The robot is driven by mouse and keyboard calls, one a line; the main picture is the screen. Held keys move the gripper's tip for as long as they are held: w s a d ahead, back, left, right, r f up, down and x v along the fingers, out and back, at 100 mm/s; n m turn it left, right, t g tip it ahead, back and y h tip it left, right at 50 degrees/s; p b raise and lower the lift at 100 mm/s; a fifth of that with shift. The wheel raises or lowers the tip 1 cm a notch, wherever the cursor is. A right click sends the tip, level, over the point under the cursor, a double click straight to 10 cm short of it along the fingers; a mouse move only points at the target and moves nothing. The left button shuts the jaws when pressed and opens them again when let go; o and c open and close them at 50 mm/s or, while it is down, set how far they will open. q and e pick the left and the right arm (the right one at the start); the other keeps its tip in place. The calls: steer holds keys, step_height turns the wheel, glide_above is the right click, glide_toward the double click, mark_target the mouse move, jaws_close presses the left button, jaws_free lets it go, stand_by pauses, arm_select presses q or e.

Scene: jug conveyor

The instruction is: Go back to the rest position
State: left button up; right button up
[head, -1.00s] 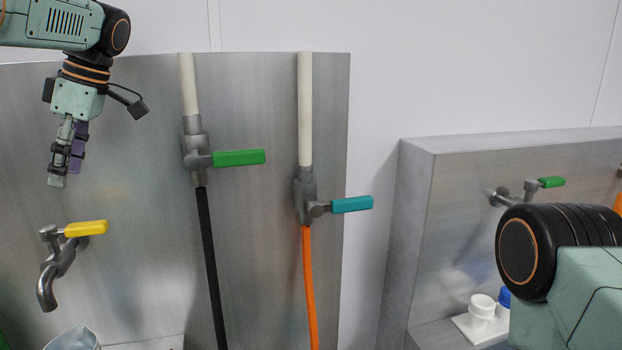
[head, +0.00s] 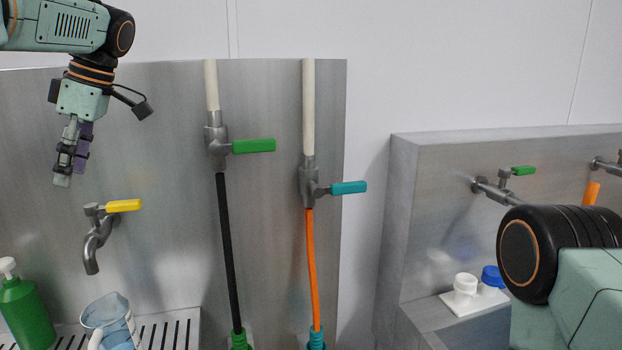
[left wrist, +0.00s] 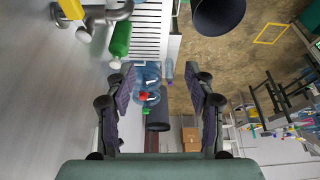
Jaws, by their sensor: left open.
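My left gripper (head: 72,160) hangs at the upper left of the head view, fingers down, in front of the steel panel and apart from the yellow-handled tap (head: 100,232). In the left wrist view its two fingers (left wrist: 163,105) are spread with nothing between them. A clear jug (head: 110,320) stands on the slatted rack below the tap, partly cut off by the frame. My right arm shows at the lower right of the head view, but its gripper does not.
A green pump bottle (head: 25,312) stands left of the jug. Valves with a green handle (head: 253,146) and a teal handle (head: 348,188) stick out from the panel (head: 270,250). A steel sink unit (head: 440,220) with white and blue caps is at the right.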

arm_select(q)
steer(key=w+d+f+m+h, duration=0.1)
steer(key=d+f+m, duration=0.15)
steer(key=f, duration=0.65)
steer(key=w+d+f+m, duration=0.2)
steer(key=f+m, duration=0.2)
steer(key=f, duration=0.6)
steer(key=s+d+f+m+h, duration=0.1)
steer(key=s+d+f+m, duration=0.25)
steer(key=f, duration=0.65)
steer(key=s+d+f+m+h, duration=0.1)
steer(key=s+d+f+m, duration=0.2)
steer(key=f, duration=0.7)
steer(key=s+d+f+m+t+h, duration=0.15)
steer(key=s+d+f+m, duration=0.3)
steer(key=s+f, duration=0.85)
steer(key=s+d+r+m, duration=0.15)
steer(key=s+m, duration=0.25)
steer(key=s, duration=1.6)
step_height(320, 180, down, 25)
steer(key=b, duration=2.4)
steer(key=shift+w+d+r, duration=0.15)
steer(key=shift+w+d, duration=0.05)
steer(key=shift+w, duration=0.05)
